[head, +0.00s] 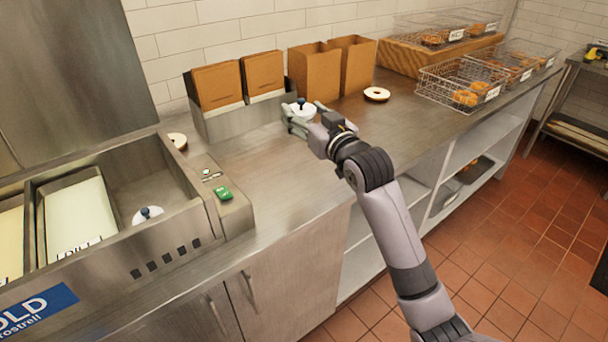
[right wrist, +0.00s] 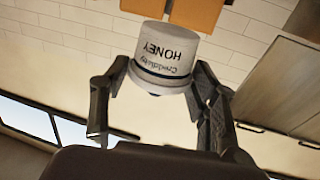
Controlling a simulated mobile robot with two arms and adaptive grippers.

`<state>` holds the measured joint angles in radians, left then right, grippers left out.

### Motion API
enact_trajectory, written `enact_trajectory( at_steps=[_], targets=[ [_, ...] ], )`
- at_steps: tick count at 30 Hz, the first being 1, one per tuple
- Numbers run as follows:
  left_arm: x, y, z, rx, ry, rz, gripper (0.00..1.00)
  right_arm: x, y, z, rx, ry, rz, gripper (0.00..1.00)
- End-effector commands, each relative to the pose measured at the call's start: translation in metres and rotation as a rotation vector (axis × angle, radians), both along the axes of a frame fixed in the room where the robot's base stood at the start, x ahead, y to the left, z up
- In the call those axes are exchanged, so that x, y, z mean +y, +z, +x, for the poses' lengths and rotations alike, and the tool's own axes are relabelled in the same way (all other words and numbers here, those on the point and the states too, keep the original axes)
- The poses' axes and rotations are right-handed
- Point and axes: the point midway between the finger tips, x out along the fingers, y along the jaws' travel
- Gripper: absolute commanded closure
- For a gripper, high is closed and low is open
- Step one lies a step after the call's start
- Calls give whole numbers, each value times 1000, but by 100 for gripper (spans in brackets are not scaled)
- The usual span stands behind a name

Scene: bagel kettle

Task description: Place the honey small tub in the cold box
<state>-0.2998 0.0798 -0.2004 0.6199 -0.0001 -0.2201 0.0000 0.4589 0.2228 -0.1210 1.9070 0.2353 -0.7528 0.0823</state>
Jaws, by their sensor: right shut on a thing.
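In the right wrist view the tub (right wrist: 170,52), lettered HONEY upside down, sits between the two dark fingers (right wrist: 160,95). I cannot tell whether it touches the counter. The cold box (head: 110,262) is the steel well at the left with a blue label, apart from the gripper. My left gripper is not in view.
In the cold box are a white-filled pan (head: 78,215) and another small tub (head: 148,214), with bare floor behind that tub. A bagel (head: 376,94) and wire baskets (head: 460,83) are farther right. Counter between box and gripper is clear.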

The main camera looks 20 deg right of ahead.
Motion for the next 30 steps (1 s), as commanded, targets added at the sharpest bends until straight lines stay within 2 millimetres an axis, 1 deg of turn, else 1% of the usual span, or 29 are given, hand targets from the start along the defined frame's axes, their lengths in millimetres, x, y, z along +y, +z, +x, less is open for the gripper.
enact_trajectory(
  at_steps=[1, 6, 9, 12, 17, 21, 24, 27, 30],
  targets=[
    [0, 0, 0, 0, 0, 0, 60, 0, -17, 0, 7, 0, 1, 75],
    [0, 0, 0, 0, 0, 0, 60, 0, -63, 0, 6, -1, 1, 75],
    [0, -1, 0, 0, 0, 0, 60, 0, -87, 0, 3, 0, 1, 75],
    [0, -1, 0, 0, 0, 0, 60, 0, -105, -1, 1, 0, 1, 75],
    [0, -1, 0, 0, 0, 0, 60, 0, -119, 0, -1, 0, 0, 75],
    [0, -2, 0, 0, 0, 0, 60, 0, -137, -1, 2, 0, 1, 75],
    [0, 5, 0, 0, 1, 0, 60, 0, -149, 0, 3, 0, 0, 75],
    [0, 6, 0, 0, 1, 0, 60, 0, -156, 0, -1, 0, 0, 75],
    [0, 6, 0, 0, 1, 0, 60, 0, -157, 0, -3, 0, 1, 75]
  ],
)
